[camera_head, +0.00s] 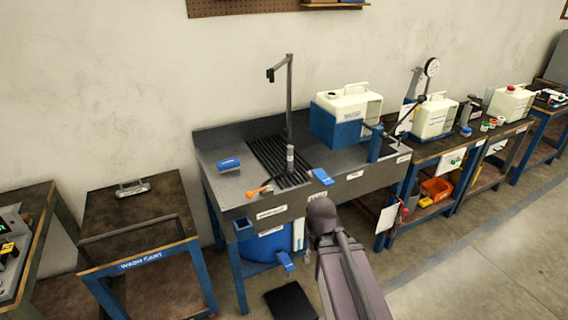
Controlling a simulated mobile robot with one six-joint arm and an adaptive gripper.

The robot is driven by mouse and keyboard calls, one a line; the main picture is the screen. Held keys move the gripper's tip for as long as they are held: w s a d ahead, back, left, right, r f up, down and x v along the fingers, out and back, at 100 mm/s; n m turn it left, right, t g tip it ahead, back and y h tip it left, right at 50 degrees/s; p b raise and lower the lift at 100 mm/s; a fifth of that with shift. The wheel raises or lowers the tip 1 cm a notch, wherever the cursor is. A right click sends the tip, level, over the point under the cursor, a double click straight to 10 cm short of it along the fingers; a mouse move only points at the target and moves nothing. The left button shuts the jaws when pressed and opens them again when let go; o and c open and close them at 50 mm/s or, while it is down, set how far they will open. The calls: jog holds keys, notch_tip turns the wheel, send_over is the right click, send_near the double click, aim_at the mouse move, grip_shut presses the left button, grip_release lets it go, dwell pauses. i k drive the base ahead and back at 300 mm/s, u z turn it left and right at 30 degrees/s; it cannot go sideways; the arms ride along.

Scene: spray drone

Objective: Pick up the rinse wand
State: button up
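A thin dark wand-like rod (392,132) lies across the top of a blue upright holder (375,146) at the right end of the grey wash bench (340,160). It looks like the rinse wand, but it is too small to be sure. A white jug (356,100) in a blue cradle (333,128) stands just left of it. My arm rises from the bottom middle, in front of the bench and below the rod. Its gripper fingers do not show, and nothing held is visible.
A tall grey spout (289,95) stands behind the drain grate (270,155). A blue brush (228,164), an orange-tipped tool (259,190) and a grey cylinder (290,158) are on the bench. A wash cart (140,222) stands left; crowded benches continue right. Floor is clear at lower right.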

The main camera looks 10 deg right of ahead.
aim_at(290, 169)
jog(key=z, duration=0.05)
jog(key=i, duration=1)
jog(key=u, duration=0.05)
